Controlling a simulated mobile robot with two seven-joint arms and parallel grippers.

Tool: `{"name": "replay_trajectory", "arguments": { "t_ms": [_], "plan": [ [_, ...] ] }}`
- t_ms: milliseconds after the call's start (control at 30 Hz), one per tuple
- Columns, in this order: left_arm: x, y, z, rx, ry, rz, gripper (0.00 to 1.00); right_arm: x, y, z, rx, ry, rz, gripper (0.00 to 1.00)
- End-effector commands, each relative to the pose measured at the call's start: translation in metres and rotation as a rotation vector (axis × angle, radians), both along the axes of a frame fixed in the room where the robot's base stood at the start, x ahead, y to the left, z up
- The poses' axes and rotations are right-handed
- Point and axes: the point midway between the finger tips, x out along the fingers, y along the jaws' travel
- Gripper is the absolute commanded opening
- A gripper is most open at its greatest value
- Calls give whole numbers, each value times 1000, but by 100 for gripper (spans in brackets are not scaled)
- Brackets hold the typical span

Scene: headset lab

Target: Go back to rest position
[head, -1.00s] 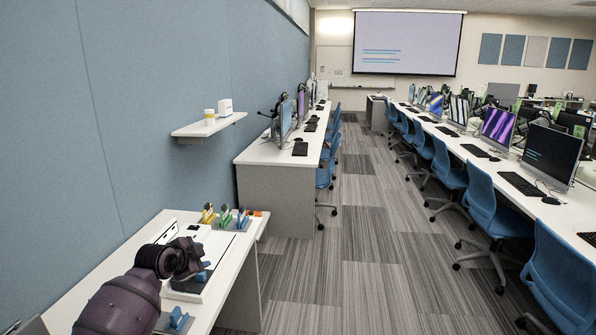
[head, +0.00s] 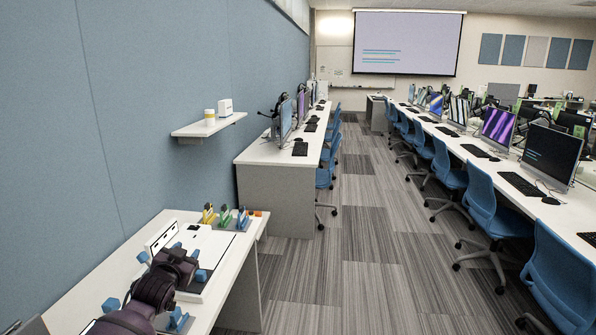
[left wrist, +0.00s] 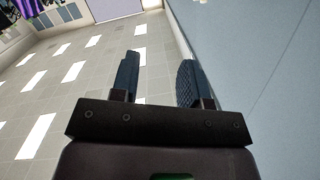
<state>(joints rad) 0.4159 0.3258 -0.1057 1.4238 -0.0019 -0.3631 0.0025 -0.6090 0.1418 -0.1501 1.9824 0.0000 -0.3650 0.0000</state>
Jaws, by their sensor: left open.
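My left arm (head: 150,290), dark purple, comes in at the lower left of the head view over the white table (head: 120,272). Its wrist end is above the table, beside a white tray-like unit (head: 216,262). In the left wrist view my left gripper (left wrist: 158,78) has its two dark fingers wide apart, with nothing between them. The wrist camera faces ceiling tiles with bright lights and a blue wall panel. In the head view the arm hides part of the table. My right gripper is in neither view.
Yellow, green and blue tools stand in a holder (head: 228,220) at the table's far edge. Blue blocks (head: 110,304) lie around the arm. A wall shelf (head: 208,128) holds a cup and a white box. Blue chairs (head: 484,205) line the right desks. The carpeted aisle is clear.

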Motion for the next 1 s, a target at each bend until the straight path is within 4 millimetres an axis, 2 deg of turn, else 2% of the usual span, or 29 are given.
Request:
{"name": "replay_trajectory", "arguments": {
  "t_ms": [33, 167, 267, 400, 500, 800, 1000],
  "plan": [
    [-13, 0, -17, -7, 20, 0, 42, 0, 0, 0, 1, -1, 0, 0],
    [-47, -1, -56, -27, 67, 2, 42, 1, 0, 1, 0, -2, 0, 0],
    [-83, -2, -89, -48, 111, 6, 42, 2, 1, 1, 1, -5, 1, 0],
    [-140, -4, -132, -83, 174, 17, 42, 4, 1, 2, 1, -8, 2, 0],
    [-180, -5, -157, -108, 216, 28, 42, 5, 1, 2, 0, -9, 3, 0],
    [-301, -10, -205, -180, 333, 78, 42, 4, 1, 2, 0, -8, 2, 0],
    [-374, -12, -218, -224, 399, 121, 42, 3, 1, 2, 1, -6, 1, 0]
  ]
}}
